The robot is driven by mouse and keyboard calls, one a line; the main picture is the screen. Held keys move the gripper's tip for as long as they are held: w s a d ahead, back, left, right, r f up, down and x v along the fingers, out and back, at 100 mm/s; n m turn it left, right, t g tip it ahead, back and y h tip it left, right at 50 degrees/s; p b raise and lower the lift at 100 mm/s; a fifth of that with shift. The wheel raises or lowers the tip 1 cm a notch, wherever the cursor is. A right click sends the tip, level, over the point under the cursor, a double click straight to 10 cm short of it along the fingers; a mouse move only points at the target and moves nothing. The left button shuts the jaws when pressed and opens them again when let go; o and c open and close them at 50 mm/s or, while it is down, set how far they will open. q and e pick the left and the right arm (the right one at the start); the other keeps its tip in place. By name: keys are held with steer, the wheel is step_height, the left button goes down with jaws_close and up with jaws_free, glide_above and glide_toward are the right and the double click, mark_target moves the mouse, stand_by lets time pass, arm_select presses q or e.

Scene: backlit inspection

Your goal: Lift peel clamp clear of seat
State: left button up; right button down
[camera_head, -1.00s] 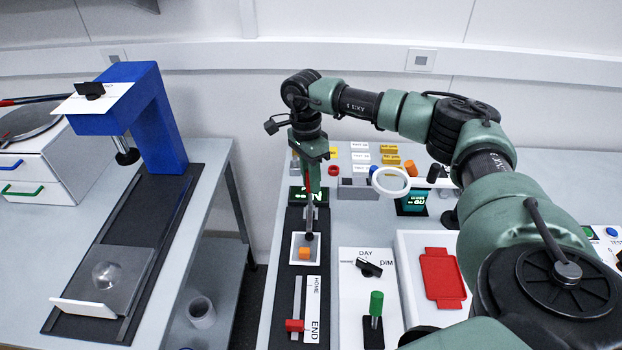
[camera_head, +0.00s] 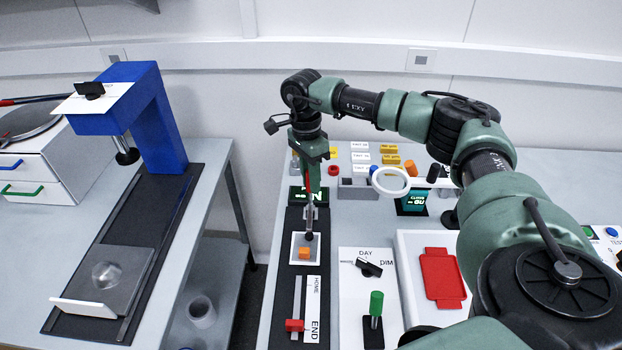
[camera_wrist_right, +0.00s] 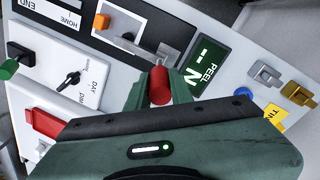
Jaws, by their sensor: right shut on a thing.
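The peel clamp is a grey metal lever (camera_wrist_right: 143,54) with a red grip (camera_wrist_right: 160,86) in the right wrist view. My right gripper (camera_wrist_right: 160,90) is shut around the red grip. In the head view the right gripper (camera_head: 308,162) points down at the back of the black strip. Below it the clamp's arm ends in a dark tip (camera_head: 309,237) over a white seat plate (camera_head: 296,243). An orange block (camera_head: 303,253) lies on that plate, just in front of the tip. I cannot tell whether the tip touches the plate. My left gripper is not in view.
A green PEEL display (camera_wrist_right: 208,66) stands close beside the gripper. In front are a red slider (camera_head: 295,325), a DAY/DIM switch panel (camera_head: 352,285), a green knob (camera_head: 376,303) and a red tray (camera_head: 442,277). A white ring (camera_head: 391,181) stands to the right.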

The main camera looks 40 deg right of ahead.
stand_by(0.5)
steer(key=shift+w+d+f+g+y+b, duration=0.25)
steer(key=shift+w+d+g+y+b, duration=0.2)
steer(key=shift+b, duration=0.35)
steer(key=g+y+b, duration=0.1)
steer(key=b, duration=0.2)
steer(key=w+d+g+b, duration=0.1)
steer(key=b, duration=0.2)
steer(key=shift+w+f+y, duration=0.2)
steer(key=shift+f+y, duration=0.05)
steer(key=shift+y, duration=0.1)
steer(key=c, duration=1.3)
jaws_free()
steer(key=shift+o, duration=0.2)
step_height(320, 180, up, 20)
steer(key=p, duration=1.1)
steer(key=shift+p, duration=0.35)
